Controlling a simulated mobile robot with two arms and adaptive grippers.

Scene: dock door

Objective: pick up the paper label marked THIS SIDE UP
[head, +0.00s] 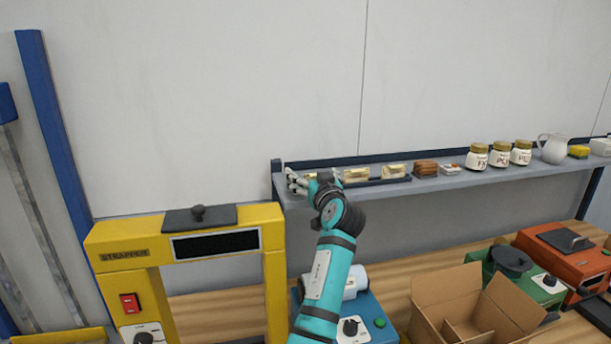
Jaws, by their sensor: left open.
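Several small cream paper items sit in a dark tray (374,183) on the wall shelf. One cream item (356,175) is in the middle of the tray and another (394,171) is at its right. A third is mostly hidden behind my left gripper (293,181). Their print is too small to read, so I cannot tell which is marked THIS SIDE UP. My left gripper is open at the left end of the shelf, beside the hidden item. I cannot tell whether it touches it. My right gripper is not in view.
The shelf (450,181) also holds a brown stack (426,168), several white jars (501,155) and a pitcher (553,148). Below stand a yellow strapper (112,247), an open cardboard box (430,299), and green (536,289) and orange (570,258) machines on a wooden bench.

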